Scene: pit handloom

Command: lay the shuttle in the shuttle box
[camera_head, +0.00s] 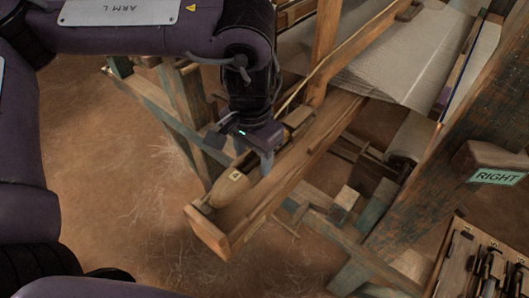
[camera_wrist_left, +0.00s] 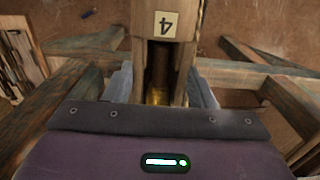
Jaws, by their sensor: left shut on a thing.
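The shuttle (camera_head: 224,190) is a pale wooden boat shape with a small label marked 4. In the head view it lies along the shuttle box (camera_head: 208,234), the wooden trough at the near end of the loom's beam. My left gripper (camera_head: 262,158) points down over the trough and is shut on the shuttle's middle. The left wrist view shows the shuttle (camera_wrist_left: 146,46) between the two fingers (camera_wrist_left: 161,86), its hollow holding something yellowish. The shuttle is in or just above the trough; I cannot tell whether it touches the floor. My right gripper is out of view.
The loom's white cloth (camera_head: 390,65) and wooden frame posts (camera_head: 440,140) stand to the right. A green RIGHT sign (camera_head: 497,177) is on the right post. A tray of tools (camera_head: 480,265) is at the bottom right. Bare earth floor (camera_head: 120,170) is open on the left.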

